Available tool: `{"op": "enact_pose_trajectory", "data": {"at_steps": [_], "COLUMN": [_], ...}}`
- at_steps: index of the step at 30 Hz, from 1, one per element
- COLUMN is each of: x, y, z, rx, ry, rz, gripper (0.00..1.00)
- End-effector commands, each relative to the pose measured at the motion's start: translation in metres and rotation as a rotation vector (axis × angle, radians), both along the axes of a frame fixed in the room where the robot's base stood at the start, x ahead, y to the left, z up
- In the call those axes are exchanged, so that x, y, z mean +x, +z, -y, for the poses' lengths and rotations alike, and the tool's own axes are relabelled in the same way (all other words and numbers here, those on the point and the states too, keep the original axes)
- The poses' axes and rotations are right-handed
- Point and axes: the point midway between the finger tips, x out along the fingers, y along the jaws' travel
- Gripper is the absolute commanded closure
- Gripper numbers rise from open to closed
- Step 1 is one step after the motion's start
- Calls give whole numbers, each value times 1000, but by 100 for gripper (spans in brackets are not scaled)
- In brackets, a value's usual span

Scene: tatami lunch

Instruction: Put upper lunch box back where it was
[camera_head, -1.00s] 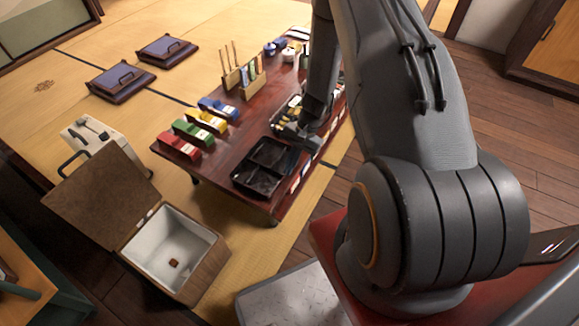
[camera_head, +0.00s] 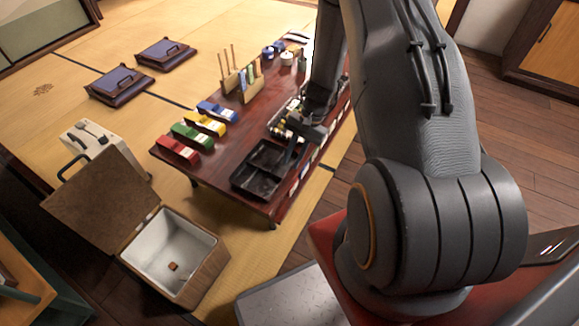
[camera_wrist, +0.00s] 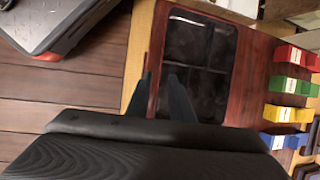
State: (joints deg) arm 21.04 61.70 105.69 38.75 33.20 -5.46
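A black lunch box (camera_head: 261,182) with several compartments sits at the near end of the dark red table (camera_head: 216,176). It looks empty, and it also shows in the wrist view (camera_wrist: 205,22). Behind it is another black box (camera_head: 276,122) with food in it, partly hidden by my arm. My gripper (camera_head: 297,149) is above the far side of the near box. In the wrist view my gripper (camera_wrist: 163,80) has its two fingertips apart with nothing between them, by the box's near-side corner. I cannot tell whether they touch it. Which box is the upper one is not clear.
Red (camera_head: 178,150), green (camera_head: 193,136), yellow (camera_head: 205,124) and blue (camera_head: 217,111) boxes line the table's left side. A wooden holder (camera_head: 248,83) stands behind them. An open cooler box (camera_head: 212,262) stands on the floor at the front left.

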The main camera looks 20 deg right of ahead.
Motion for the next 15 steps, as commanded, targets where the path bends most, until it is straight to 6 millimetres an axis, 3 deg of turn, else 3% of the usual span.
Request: {"op": "enact_pose_trajectory", "data": {"at_steps": [6, 15], "x": [5, 8], "y": [40, 68], "z": [18, 25], "rx": [-1, -3], "ry": [-1, 12], "rz": [3, 4], "gripper": [80, 80]}}
